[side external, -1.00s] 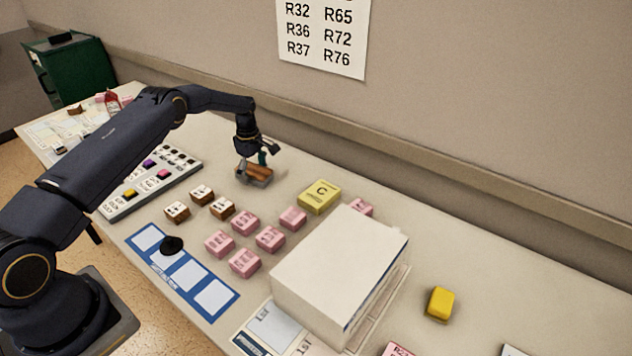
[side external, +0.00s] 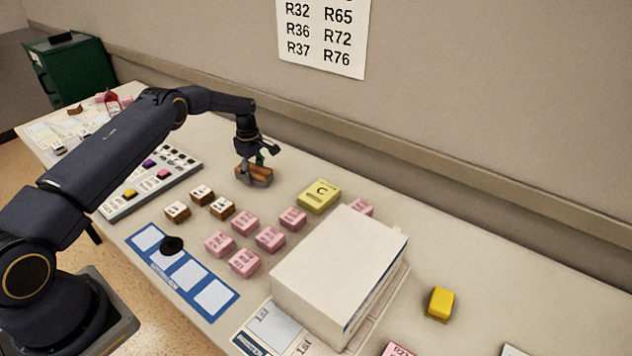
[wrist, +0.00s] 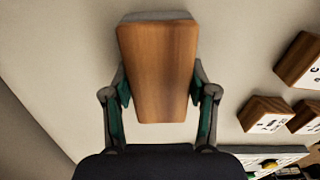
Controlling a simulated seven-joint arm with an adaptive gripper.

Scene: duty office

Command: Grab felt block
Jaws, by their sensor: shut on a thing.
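The felt block (side external: 253,176) has a brown wooden back over a grey layer at its base. It sits on the table near the wall side, behind the small wooden blocks. In the wrist view the felt block (wrist: 158,70) shows its wood-grain top, with a grey edge at its far end. My gripper (wrist: 160,95) has one finger against each side of it and is shut on it. In the side view my gripper (side external: 260,160) reaches down onto the block. I cannot tell whether the block is clear of the table.
Wooden-sided tiles (side external: 201,194), pink blocks (side external: 244,222) and a yellow block marked C (side external: 319,196) lie to the right and front. A panel with buttons (side external: 152,183) is to the left. Bare table surrounds the block.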

